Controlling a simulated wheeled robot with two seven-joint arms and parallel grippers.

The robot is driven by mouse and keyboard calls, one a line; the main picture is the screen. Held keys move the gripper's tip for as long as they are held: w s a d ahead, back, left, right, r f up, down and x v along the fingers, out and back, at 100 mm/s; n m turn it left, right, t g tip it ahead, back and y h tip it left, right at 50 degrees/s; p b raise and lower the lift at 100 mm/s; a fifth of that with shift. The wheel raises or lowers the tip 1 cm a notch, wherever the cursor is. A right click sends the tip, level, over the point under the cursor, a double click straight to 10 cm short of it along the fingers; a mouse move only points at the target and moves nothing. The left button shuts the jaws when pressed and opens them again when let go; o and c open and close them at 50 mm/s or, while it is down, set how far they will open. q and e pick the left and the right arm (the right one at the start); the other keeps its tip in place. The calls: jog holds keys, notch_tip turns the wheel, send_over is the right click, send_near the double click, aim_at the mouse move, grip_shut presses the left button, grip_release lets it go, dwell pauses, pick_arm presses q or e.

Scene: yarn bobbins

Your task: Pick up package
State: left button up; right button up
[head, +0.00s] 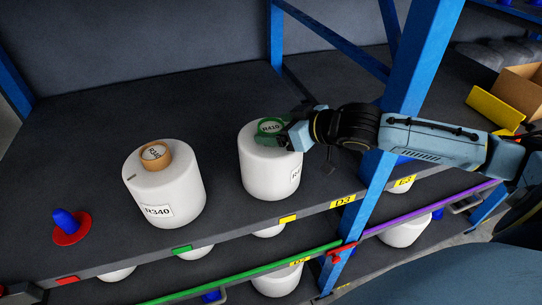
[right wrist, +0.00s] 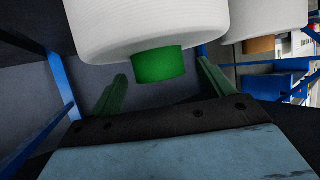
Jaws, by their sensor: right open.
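A white yarn bobbin (head: 268,172) with a green core labelled R410 stands upright on the grey shelf. It also shows in the right wrist view (right wrist: 145,25), with its green core (right wrist: 158,65) between my fingers. My right gripper (head: 284,136) is at the top of this bobbin, open, with its green fingers on either side of the core; it also shows in the wrist view (right wrist: 162,88). A second white bobbin (head: 166,194) labelled R340, with a brown core, stands to the left. My left gripper is not in view.
A red and blue spool holder (head: 69,226) sits at the left of the shelf. More bobbins stand on the level below. A cardboard box (head: 520,90) is at the far right. The shelf's back left is clear.

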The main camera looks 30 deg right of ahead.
jog(key=shift+x, duration=1.3)
grip_shut()
jog(key=shift+w+r, duration=0.1)
jog(key=shift+r, duration=0.15)
